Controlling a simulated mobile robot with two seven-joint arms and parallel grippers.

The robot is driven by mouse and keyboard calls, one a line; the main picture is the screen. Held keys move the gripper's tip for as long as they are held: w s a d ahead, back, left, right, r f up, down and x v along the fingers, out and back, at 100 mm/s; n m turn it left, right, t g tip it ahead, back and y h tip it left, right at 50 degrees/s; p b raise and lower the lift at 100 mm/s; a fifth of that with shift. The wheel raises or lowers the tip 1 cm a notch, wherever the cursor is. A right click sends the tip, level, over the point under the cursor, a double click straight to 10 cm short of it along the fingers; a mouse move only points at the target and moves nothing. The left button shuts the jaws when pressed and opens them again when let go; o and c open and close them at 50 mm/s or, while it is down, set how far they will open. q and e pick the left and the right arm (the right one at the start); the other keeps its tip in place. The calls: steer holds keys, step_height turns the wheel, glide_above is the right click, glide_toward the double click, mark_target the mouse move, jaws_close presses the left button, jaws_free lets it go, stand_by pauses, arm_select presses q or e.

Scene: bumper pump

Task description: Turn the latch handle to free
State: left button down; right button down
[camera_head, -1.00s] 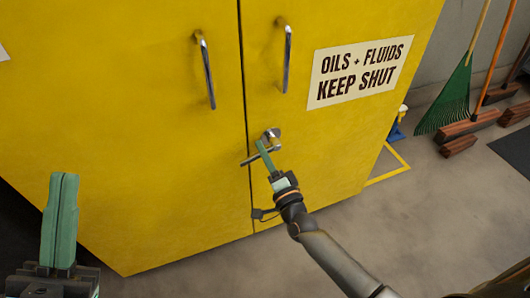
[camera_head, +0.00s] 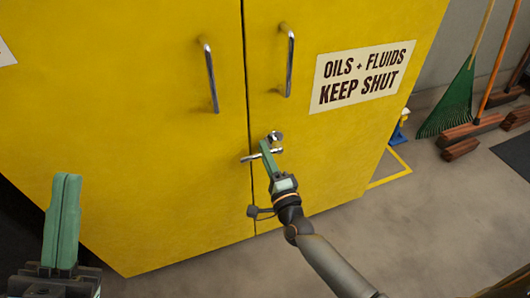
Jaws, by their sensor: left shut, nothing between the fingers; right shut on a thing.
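The latch handle (camera_head: 250,157) is a short metal lever on a round metal boss, on the right door of the yellow cabinet (camera_head: 190,170), close to the gap between the doors. The lever lies nearly level, its left end reaching across the gap. My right gripper (camera_head: 265,150) is shut on the latch handle; its green fingers hide the middle of the lever. My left gripper (camera_head: 67,182) stands at the lower left, its green fingers shut together and empty, apart from the cabinet doors.
Two upright metal pulls, on the left door (camera_head: 211,80) and the right door (camera_head: 290,62), are above the latch. A sign (camera_head: 360,75) reads "OILS + FLUIDS KEEP SHUT". The floor (camera_head: 420,220) there is clear.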

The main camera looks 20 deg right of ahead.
steer(key=c, duration=0.8)
jaws_free()
steer(key=s, duration=0.4)
steer(key=s+f+p, duration=0.1)
steer(key=s, duration=0.3)
steer(key=s+f, duration=0.1)
steer(key=s, duration=0.3)
steer(key=shift+s+d+f+p, duration=0.15)
steer(key=shift+d+f+p, duration=0.05)
steer(key=shift+p, duration=0.15)
